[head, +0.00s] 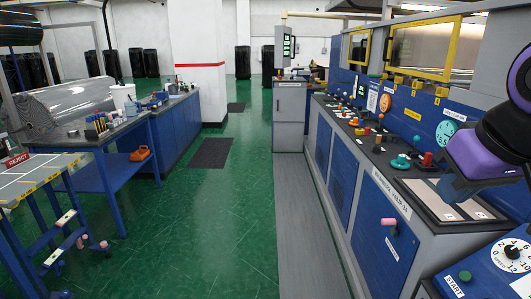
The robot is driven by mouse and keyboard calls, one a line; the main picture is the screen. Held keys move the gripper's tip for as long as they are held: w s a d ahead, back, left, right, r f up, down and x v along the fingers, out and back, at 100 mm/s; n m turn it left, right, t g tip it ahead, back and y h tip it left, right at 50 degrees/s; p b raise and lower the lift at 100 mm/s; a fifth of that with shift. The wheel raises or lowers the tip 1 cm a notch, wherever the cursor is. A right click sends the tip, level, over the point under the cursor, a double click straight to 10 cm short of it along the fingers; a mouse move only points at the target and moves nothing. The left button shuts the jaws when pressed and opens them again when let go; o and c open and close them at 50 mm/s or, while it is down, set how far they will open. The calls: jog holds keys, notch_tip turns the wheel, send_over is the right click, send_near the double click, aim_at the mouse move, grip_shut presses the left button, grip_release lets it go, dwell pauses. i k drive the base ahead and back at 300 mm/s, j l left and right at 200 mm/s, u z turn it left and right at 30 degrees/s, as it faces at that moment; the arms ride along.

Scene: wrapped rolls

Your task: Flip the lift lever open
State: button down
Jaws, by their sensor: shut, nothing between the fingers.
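A short lever with a pink handle (389,222) sticks out from the blue front panel of the long machine on the right. A small white label lies just below it. No label that I can read marks it as the lift lever. My gripper (452,190) is at the right, at the end of my purple and black arm, over the light panel on the machine's top. It is above and to the right of the pink handle and apart from it. It is shut and empty; its fingertips are hard to make out.
The console top (375,145) carries several coloured knobs and buttons. A dial box (480,280) with a green START button stands at the lower right. At the left are a reject table (45,172) and a blue workbench (110,180).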

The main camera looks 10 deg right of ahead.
aim_at(367, 129)
jog(key=i+j, duration=0.1)
jog(key=i, duration=3.8)
jog(key=l+z, duration=0.1)
jog(key=z, duration=1.25)
